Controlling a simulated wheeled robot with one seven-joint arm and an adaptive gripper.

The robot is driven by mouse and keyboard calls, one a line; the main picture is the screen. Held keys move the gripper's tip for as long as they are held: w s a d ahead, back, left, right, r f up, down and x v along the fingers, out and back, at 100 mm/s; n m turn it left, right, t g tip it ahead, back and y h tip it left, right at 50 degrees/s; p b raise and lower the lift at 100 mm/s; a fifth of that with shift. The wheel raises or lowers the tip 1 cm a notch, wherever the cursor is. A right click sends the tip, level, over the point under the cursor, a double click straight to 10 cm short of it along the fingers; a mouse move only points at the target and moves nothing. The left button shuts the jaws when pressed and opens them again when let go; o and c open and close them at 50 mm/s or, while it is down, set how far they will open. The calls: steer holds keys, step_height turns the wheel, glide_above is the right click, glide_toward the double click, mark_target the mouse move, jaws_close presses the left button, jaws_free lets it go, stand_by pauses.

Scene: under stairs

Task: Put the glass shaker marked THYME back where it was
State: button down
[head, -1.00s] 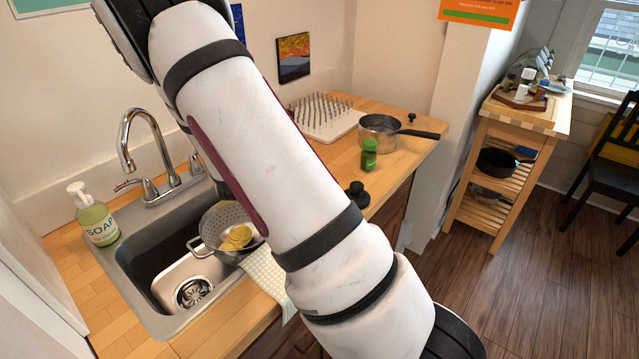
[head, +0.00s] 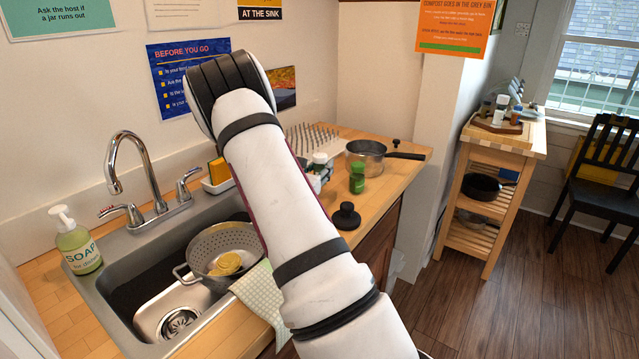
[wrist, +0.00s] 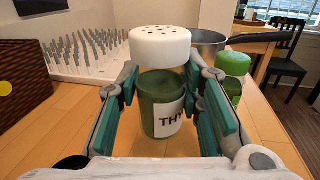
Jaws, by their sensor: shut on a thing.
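The glass shaker marked THYME (wrist: 162,104) has a white holed cap, green contents and a white label reading "THY". It is upright between the teal pads of my gripper (wrist: 166,112), which is shut on it. In the head view my gripper (head: 318,174) shows partly past my arm, over the counter near the peg rack, with the shaker's white cap (head: 320,158) at its end. I cannot tell whether the shaker's base touches the counter. A green-capped shaker (head: 357,178) stands close by to the right; it also shows in the wrist view (wrist: 233,65).
A saucepan (head: 366,155) stands behind the green-capped shaker, and a black knobbed object (head: 345,216) lies in front. The white peg rack (wrist: 95,62) is behind. The sink holds a colander (head: 222,246). A wooden cart (head: 500,140) with several small containers stands at the right.

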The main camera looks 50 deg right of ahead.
steer(key=shift+f, duration=1.95)
steer(key=c, duration=1.1)
jaws_free()
steer(key=shift+f, duration=0.15)
